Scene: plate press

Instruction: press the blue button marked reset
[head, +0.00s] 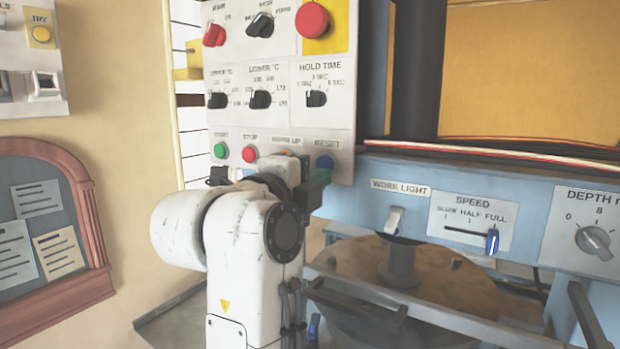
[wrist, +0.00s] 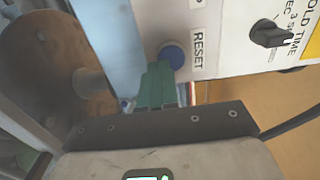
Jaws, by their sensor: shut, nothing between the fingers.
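The blue reset button (head: 324,162) sits at the lower right of the white control panel, under the label RESET. In the wrist view the blue button (wrist: 172,56) shows beside the RESET label, just past the fingertips. My gripper (wrist: 158,70) is shut and empty, its green fingers together and pointing at the button. In that view the tips overlap the button's near edge; I cannot tell whether they touch it. In the head view my gripper (head: 318,180) is partly hidden behind my arm and lies just below the button.
On the same panel are a green start button (head: 220,150), a red stop button (head: 249,154), several black knobs and a red emergency button (head: 312,20). A work light switch (head: 394,220) and a speed slider (head: 492,241) are on the blue press frame to the right.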

